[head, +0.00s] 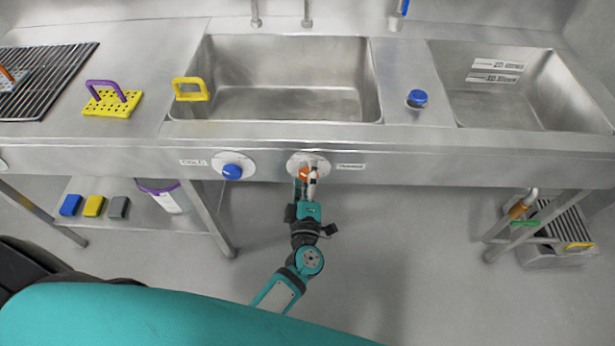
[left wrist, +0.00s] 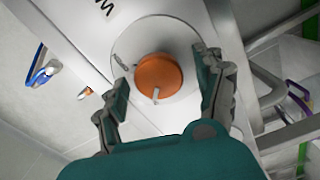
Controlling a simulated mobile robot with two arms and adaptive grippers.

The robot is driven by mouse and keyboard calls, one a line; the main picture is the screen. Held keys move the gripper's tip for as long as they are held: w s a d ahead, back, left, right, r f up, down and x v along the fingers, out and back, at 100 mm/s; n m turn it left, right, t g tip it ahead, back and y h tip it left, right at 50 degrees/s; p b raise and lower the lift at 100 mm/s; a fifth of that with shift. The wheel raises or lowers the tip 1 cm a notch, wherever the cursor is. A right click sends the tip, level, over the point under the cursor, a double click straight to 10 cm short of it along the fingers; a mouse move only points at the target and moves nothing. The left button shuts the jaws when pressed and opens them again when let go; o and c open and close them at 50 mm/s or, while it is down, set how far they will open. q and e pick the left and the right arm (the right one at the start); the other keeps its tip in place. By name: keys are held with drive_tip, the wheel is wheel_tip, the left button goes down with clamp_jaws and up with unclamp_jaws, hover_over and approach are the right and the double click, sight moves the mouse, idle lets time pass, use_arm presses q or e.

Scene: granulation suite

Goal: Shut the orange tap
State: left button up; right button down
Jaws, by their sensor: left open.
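The orange tap (head: 305,174) is a round knob on a pale disc on the front panel of the sink bench. In the left wrist view the orange tap (left wrist: 158,77) has a small light pointer on it, towards its lower edge. My left gripper (head: 308,186) is at the tap, its fingers partly covering it in the head view. In the left wrist view the left gripper (left wrist: 165,88) is open, with one finger on each side of the knob and gaps visible. My right gripper is not in view.
A blue tap (head: 232,171) sits left of the orange one, beside a label. Above are a large sink basin (head: 285,118) and a smaller right basin (head: 500,110). A yellow handle (head: 190,83) stands at the large basin's left rim. The floor below is mostly free.

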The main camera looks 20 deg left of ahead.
use_arm(q)
drive_tip(key=v, duration=1.2)
idle(0.3)
